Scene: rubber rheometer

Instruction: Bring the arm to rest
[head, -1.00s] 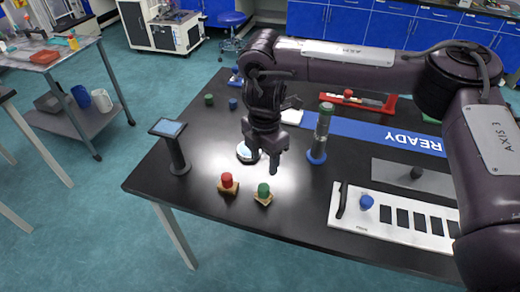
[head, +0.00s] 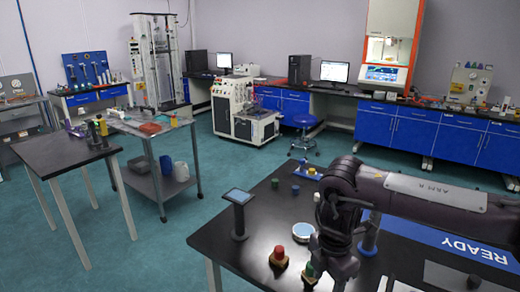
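My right arm comes in from the right edge over the black table (head: 245,205). Its dark gripper (head: 328,278) points down near the table's front part, close to a green-topped piece (head: 309,270) on a wooden base, which it partly hides. The fingers look apart, with nothing seen between them; their tips are near the bottom edge of the head view. My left gripper is not in view.
A red-topped piece (head: 278,256), a round white dish (head: 304,230) and a small display stand (head: 238,212) are left of the gripper. A blue READY strip (head: 445,240) lies to the right. A grey cart (head: 150,128) stands apart at left, with open floor between.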

